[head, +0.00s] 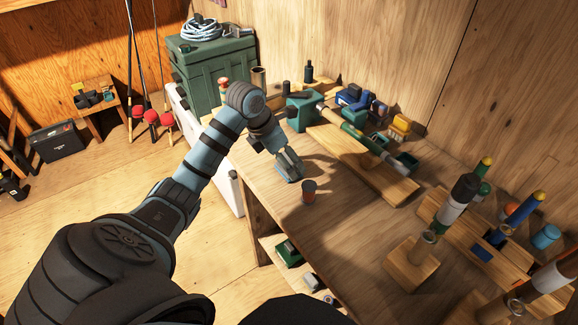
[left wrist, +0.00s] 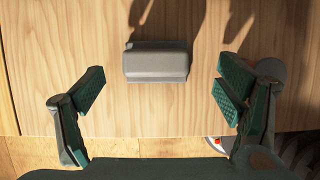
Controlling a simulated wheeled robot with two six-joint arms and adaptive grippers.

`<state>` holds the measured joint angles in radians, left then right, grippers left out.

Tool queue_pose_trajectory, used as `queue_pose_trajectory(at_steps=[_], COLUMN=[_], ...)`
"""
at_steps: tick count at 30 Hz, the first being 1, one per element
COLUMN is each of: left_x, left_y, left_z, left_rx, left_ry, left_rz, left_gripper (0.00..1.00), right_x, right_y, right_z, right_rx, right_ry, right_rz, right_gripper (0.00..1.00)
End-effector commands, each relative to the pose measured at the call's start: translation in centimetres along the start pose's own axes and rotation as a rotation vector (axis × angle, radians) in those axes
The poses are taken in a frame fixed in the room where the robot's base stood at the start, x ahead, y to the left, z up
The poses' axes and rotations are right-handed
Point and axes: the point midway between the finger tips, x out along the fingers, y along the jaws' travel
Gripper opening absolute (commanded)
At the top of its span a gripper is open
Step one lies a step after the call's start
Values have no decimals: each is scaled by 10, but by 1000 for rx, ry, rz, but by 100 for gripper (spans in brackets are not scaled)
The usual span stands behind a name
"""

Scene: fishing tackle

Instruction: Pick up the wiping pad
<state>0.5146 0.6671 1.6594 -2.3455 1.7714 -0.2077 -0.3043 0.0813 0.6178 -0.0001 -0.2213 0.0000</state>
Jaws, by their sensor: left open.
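The wiping pad, a grey block (left wrist: 156,62), lies flat on the wooden tabletop in the left wrist view. My left gripper (left wrist: 160,88) is open above the table, its green-padded fingers spread wide to either side of the pad. The pad sits between the fingers' lines but slightly beyond the tips in the picture, and nothing is held. In the head view my left gripper (head: 289,168) points down near the table's left edge, and I cannot make out the pad there. My right gripper does not show.
A wooden rod rack (head: 365,165) and upright holders (head: 410,262) fill the table's back and right. A green chest (head: 212,72) stands behind. The tabletop between can and holders is clear.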

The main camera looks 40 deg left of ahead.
Motion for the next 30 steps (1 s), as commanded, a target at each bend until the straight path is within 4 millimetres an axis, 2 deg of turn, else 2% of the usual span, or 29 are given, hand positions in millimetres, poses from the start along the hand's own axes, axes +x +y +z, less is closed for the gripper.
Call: queue_pose_trajectory(at_steps=[3, 6, 12, 14, 22, 30], left_x=[24, 37, 38, 38, 38, 36], left_y=[4, 4, 4, 4, 4, 5], left_z=[3, 3, 3, 3, 3, 4], left_rx=[-3, -1, 0, 0, -1, 0], left_ry=[1, 1, 0, 0, 0, -1], left_rz=[-3, -1, 1, 1, 1, 1], left_gripper=[86, 86, 86, 78, 35, 34], right_x=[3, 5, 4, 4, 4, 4], right_y=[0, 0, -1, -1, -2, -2], right_z=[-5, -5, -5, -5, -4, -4], right_rx=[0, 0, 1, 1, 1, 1], right_ry=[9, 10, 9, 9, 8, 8], right_rz=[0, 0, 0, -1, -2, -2], right_gripper=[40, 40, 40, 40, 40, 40])
